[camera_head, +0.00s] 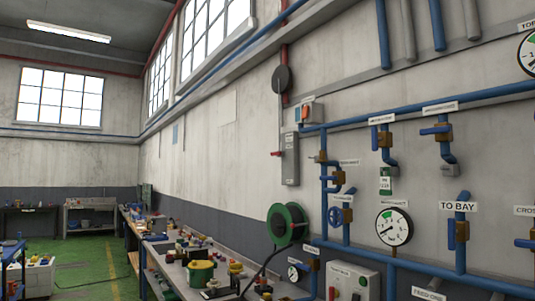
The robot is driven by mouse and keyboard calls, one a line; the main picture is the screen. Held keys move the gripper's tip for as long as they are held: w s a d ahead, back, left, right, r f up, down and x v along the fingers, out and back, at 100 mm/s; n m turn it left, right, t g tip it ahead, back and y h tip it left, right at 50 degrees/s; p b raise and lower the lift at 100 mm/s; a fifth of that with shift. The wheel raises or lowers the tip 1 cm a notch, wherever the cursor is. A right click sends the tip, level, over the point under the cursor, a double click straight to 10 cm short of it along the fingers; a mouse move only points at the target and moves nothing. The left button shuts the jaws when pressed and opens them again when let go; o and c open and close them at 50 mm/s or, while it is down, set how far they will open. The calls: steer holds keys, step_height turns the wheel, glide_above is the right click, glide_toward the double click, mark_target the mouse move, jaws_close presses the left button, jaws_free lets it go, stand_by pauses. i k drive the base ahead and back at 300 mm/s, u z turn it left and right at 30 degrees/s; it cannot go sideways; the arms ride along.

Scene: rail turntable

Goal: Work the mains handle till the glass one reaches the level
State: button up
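A wall of blue pipes with several valves fills the right side. A blue handwheel (335,217) sits left of a round white dial gauge (394,227). Blue lever handles show at the upper middle valve (375,138), the upper right valve (434,130) and the valve under the "TO BAY" label (452,235). Most labels are too small to read, so I cannot tell which handle is the mains one. I cannot make out a glass or a level mark. A smaller gauge (293,273) is low down, and another (528,54) is cut by the right edge. My gripper is not in view.
A long cluttered workbench (222,261) runs along the wall below the pipes. A green hose reel (286,224) and a grey box with a red handle (290,158) are on the wall. A pale control box (350,277) stands low. Green floor (85,262) is open at left.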

mark_target(279, 153)
steer(key=u, duration=0.7)
steer(key=i, duration=0.7)
steer(key=u, duration=0.65)
steer(key=i, duration=0.9)
steer(key=z, duration=0.85)
steer(key=i, duration=0.65)
steer(key=z, duration=0.65)
